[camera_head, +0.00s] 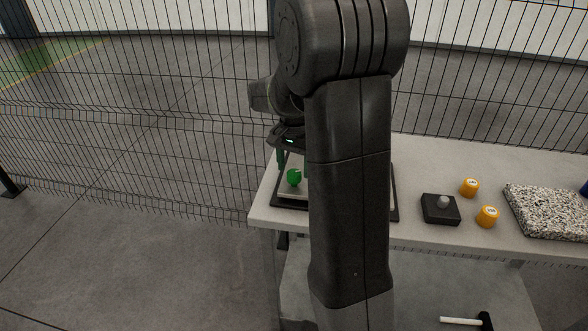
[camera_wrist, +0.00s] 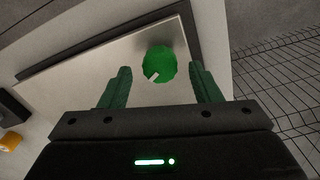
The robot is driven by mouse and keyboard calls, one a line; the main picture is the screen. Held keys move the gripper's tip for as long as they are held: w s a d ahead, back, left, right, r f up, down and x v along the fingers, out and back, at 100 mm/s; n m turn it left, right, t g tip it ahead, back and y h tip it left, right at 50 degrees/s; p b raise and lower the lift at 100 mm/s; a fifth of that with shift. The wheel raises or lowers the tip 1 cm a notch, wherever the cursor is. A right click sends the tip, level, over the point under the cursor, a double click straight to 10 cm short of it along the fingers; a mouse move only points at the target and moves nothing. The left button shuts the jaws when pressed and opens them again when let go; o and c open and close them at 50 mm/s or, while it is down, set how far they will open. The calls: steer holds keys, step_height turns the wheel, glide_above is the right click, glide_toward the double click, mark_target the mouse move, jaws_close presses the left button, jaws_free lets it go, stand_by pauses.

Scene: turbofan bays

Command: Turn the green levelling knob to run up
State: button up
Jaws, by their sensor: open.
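My gripper (camera_wrist: 158,80) has green fingers, open, one on each side of the knob as seen in the wrist view. Clear gaps show between the fingers and the knob there. I cannot tell how far above the knob the fingertips are. My arm hides part of the plate in the head view.
On the bench (camera_head: 420,153) to the right are a black box with a grey knob (camera_head: 440,209), two orange cylinders (camera_head: 487,216) (camera_head: 469,187) and a speckled slab (camera_head: 548,211). A wire mesh fence (camera_head: 160,120) runs behind the bench. A hammer-like tool (camera_head: 465,321) lies below.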

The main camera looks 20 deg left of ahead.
steer(key=shift+f, duration=0.95)
steer(key=shift+c, duration=0.3)
steer(key=c, duration=0.9)
steer(key=n, duration=0.5)
steer(key=shift+n+p, duration=0.3)
steer(key=shift+n, duration=0.1)
steer(key=n, duration=0.5)
steer(key=shift+n, duration=0.4)
steer(key=shift+r+n, duration=0.1)
steer(key=shift+n, duration=0.2)
